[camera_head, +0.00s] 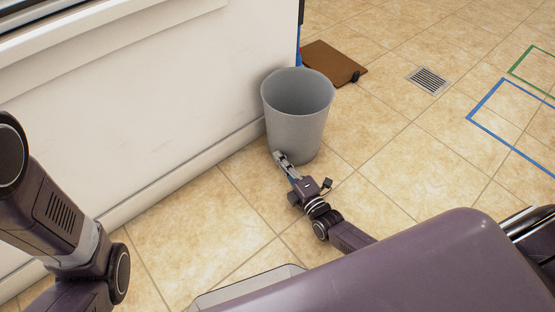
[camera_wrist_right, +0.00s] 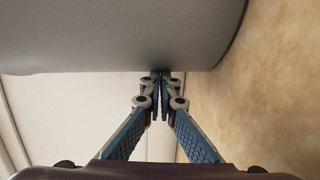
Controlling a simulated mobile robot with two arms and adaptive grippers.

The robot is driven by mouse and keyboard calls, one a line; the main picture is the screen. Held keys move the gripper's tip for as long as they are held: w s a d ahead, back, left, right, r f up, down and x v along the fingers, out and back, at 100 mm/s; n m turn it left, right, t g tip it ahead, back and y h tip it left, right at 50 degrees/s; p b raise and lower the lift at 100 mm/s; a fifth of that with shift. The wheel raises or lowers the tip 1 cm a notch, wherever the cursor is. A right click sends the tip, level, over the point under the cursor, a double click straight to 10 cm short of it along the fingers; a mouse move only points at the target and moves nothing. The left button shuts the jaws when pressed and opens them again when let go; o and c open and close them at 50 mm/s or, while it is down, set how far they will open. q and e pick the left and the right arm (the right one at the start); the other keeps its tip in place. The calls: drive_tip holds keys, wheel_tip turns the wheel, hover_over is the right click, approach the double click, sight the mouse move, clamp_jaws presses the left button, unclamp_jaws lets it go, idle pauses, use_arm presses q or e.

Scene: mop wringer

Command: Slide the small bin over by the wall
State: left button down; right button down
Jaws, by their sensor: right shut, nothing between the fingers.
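A small grey bin (camera_head: 297,115) stands upright and open on the tiled floor, close to the white wall (camera_head: 130,95). My right gripper (camera_head: 280,158) is shut and empty, with its fingertips at the near lower side of the bin. In the right wrist view the bin (camera_wrist_right: 120,35) fills the top, and the closed fingertips (camera_wrist_right: 160,76) meet or nearly meet its lower edge; I cannot tell if they touch. My left arm shows at the left of the head view, but its gripper is out of view.
A brown board (camera_head: 335,62) lies behind the bin. A metal floor drain (camera_head: 428,80) and floor outlines in blue tape (camera_head: 490,127) and green tape (camera_head: 530,67) are to the right. The floor right of the bin is clear.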

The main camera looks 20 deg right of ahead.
drive_tip(key=shift+a, duration=0.1)
drive_tip(key=shift+s, duration=0.1)
drive_tip(key=shift+s, duration=0.2)
drive_tip(key=s, duration=0.3)
drive_tip(key=s+d, duration=0.1)
drive_tip(key=s, duration=0.3)
drive_tip(key=s+d, duration=0.1)
drive_tip(key=s, duration=0.3)
drive_tip(key=shift+s+d, duration=0.1)
drive_tip(key=shift+s, duration=0.05)
